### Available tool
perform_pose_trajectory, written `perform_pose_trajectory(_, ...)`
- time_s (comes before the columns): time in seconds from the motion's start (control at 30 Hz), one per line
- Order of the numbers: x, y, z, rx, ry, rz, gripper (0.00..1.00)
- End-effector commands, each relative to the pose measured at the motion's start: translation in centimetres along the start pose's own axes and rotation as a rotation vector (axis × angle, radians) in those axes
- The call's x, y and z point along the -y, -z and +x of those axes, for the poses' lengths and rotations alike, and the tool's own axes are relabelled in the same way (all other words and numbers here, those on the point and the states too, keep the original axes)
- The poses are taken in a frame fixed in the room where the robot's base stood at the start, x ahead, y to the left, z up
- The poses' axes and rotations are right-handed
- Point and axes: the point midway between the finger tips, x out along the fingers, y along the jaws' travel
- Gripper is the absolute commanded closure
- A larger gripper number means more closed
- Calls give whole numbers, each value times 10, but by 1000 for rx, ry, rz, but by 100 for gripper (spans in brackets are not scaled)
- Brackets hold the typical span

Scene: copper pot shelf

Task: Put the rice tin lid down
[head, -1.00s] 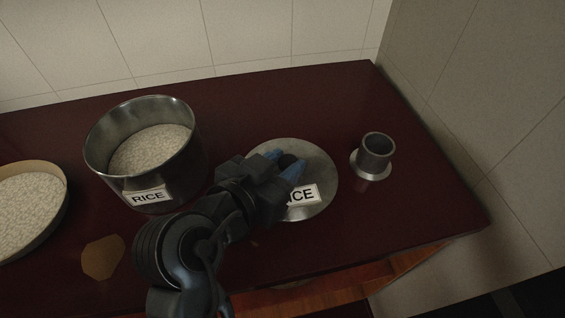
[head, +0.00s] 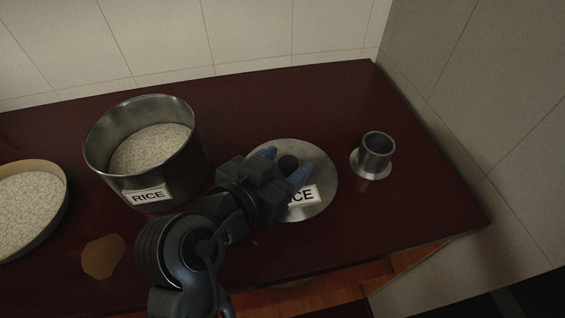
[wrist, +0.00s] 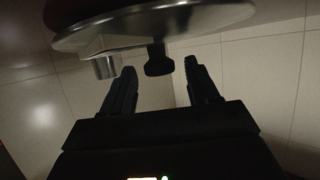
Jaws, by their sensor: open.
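The rice tin lid (head: 318,172) is a round metal disc with a dark knob (head: 288,162) and a RICE label partly hidden by my gripper. In the head view it lies on the dark red table, right of the rice tin. My gripper (head: 285,168) is open, its blue fingertips apart on either side of the knob. In the wrist view the lid (wrist: 205,14) and knob (wrist: 158,62) show just beyond the open fingers (wrist: 160,85), with a gap around the knob. The open rice tin (head: 190,165) holds rice and has a RICE label.
A small grey metal cup (head: 376,152) on a round base stands right of the lid. A shallow round container of rice (head: 62,205) stands at the left. A flat brown piece (head: 103,257) lies near the front. The back right of the table (head: 330,95) is clear.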

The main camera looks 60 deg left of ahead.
Motion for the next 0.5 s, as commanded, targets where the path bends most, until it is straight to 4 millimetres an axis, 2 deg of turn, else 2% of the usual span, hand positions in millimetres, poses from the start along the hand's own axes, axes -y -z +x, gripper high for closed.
perform_pose_trajectory(0.17, 1, 0, -25, -1, 3, 0, 40)
perform_pose_trajectory(0.5, 1, 0, -93, 0, 2, 1, 40)
